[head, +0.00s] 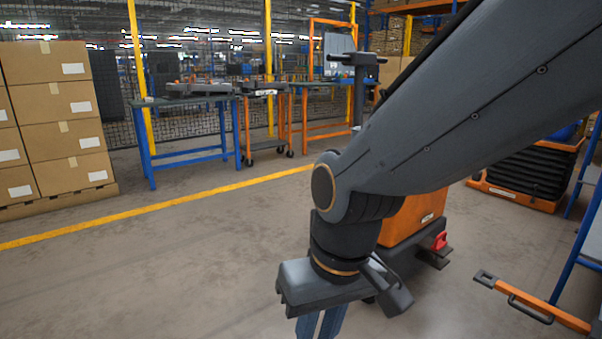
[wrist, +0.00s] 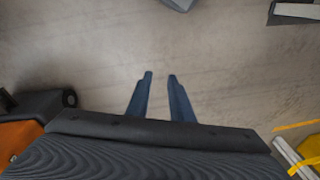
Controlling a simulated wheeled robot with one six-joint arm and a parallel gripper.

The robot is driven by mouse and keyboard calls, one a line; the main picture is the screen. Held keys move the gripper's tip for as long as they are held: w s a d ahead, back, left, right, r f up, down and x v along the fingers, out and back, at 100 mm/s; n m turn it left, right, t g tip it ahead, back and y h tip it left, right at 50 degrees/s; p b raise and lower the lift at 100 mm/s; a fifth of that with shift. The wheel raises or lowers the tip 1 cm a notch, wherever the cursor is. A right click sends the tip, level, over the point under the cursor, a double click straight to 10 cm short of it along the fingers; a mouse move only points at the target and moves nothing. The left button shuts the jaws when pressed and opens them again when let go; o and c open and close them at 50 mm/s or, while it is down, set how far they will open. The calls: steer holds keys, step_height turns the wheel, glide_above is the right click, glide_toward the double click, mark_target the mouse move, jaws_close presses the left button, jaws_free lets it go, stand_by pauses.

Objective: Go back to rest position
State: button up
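My gripper (wrist: 160,76) points down over bare floor, with its two blue fingers apart and nothing between them. In the head view my gripper (head: 320,325) hangs below the dark wrist at the bottom centre, and its fingertips are cut off by the frame edge. My arm slants from the upper right down to the wrist, bent at the elbow-like joint.
Stacked cardboard boxes (head: 60,120) stand on a pallet at left. A blue-legged workbench (head: 185,100) stands behind the yellow floor line (head: 130,212). An orange cart-like body (head: 415,215) is partly behind my wrist. An orange bar (head: 545,308) is at lower right. Floor at left is clear.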

steer(key=s+a+r+n, duration=0.1)
steer(key=s+a+r, duration=0.15)
steer(key=s, duration=0.25)
steer(key=d+r+m+p, duration=0.2)
steer(key=d+r+p, duration=0.4)
steer(key=p, duration=0.6)
steer(key=d+r+m+h+p, duration=0.1)
steer(key=d+r+p, duration=0.6)
steer(key=r+p, duration=0.4)
steer(key=d+r+m+p, duration=0.2)
steer(key=d+r+p, duration=0.4)
steer(key=r+p, duration=0.3)
steer(key=p, duration=0.4)
steer(key=shift+d+r+m+g+h, duration=0.2)
steer(key=shift+d+m+g+h, duration=0.1)
steer(key=shift+d+g, duration=0.1)
steer(key=shift+s, duration=0.1)
